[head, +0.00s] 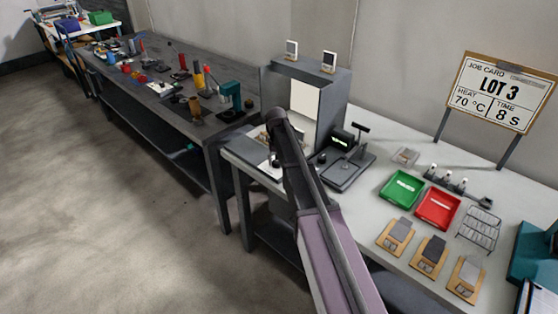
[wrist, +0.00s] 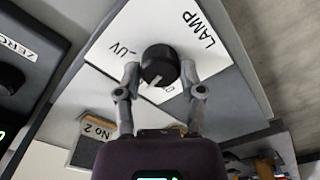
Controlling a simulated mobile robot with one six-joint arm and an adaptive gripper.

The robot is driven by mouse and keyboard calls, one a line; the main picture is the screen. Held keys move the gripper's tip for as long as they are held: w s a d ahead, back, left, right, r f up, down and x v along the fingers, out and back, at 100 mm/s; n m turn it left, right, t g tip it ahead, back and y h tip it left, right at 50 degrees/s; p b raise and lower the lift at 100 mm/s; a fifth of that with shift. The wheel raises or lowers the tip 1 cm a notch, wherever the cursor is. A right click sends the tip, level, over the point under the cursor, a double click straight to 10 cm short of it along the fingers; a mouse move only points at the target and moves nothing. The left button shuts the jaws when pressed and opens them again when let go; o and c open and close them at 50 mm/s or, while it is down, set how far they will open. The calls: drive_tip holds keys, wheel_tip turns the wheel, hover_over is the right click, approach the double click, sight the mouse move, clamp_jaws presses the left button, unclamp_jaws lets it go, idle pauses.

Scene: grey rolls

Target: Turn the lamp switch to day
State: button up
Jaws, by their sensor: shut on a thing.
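The lamp switch is a round black knob (wrist: 159,62) on a white label plate (wrist: 120,28) in the wrist view. The plate reads "LAMP" and "UV"; another label below the knob is mostly hidden, with only a letter or so showing. The knob's white pointer line slants down and slightly left, between "UV" and the part-hidden label. My gripper (wrist: 159,70) has one finger on each side of the knob and is shut on it. In the head view my arm reaches to the grey lamp booth (head: 337,97), and the knob is hidden there.
A dark device with a "ZERO" label (wrist: 15,44) and its own knob stands close at left in the wrist view. A "No 2" tag (wrist: 98,130) lies near. Green (head: 401,188) and red (head: 438,208) trays and wooden boards sit on the white bench to the right.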

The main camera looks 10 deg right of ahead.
drive_tip(key=shift+w+m, duration=0.25)
drive_tip(key=shift+m, duration=0.85)
drive_tip(key=o, duration=1.2)
drive_tip(key=shift+c, duration=0.2)
drive_tip(key=shift+s, duration=0.15)
drive_tip(key=s+r+n+p, duration=0.1)
drive_tip(key=s+r+p, duration=0.2)
drive_tip(key=s, duration=1.1)
drive_tip(key=s+r+n+p, duration=0.1)
drive_tip(key=s+r+p, duration=0.2)
drive_tip(key=s, duration=1.2)
drive_tip(key=shift+s+d+r+n, duration=0.15)
drive_tip(key=shift+s+d+n, duration=0.05)
drive_tip(key=shift+d+n, duration=0.2)
